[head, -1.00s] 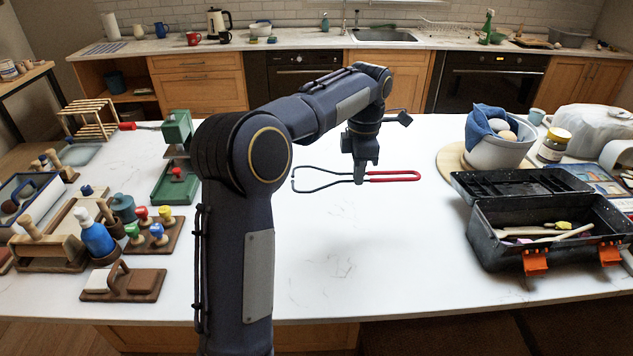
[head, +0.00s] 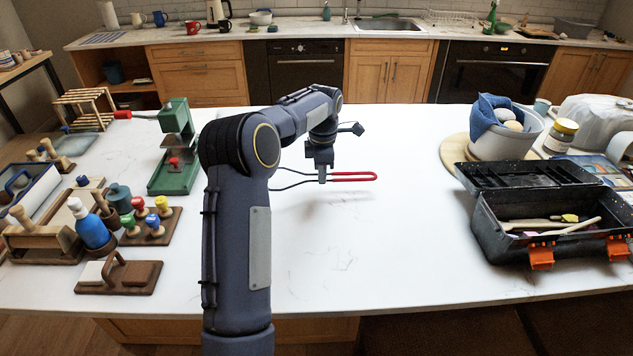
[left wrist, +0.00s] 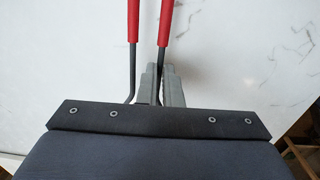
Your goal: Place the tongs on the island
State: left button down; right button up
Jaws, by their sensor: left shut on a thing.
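The tongs (head: 354,174) have red handles and thin dark metal arms. My left gripper (head: 322,176) is shut on them near where the red handles meet the dark arms. The handles point right in the head view, and part of the dark arms is hidden behind my arm. In the left wrist view the red handles (left wrist: 166,22) point up, and the grey fingers of the gripper (left wrist: 161,85) close on one dark arm. The tongs are over the white island top (head: 350,240); I cannot tell whether they touch it. My right gripper is not in view.
A black toolbox (head: 500,238) stands open at the right, near a bowl with a blue cloth (head: 487,113). At the left are a green press (head: 176,150), stamps on a wooden base (head: 165,228) and a blue bottle (head: 92,230). The island's middle is clear.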

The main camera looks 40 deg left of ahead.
aim_at(316, 194)
pick_arm(q)
jog(key=shift+w+a+f, duration=0.1)
jog(key=shift+a+f, duration=0.95)
jog(key=shift+f, duration=0.15)
jog(key=shift+f+p, duration=0.4)
jog(key=shift+f, duration=1.15)
jog(key=c, duration=1.6)
grip_release()
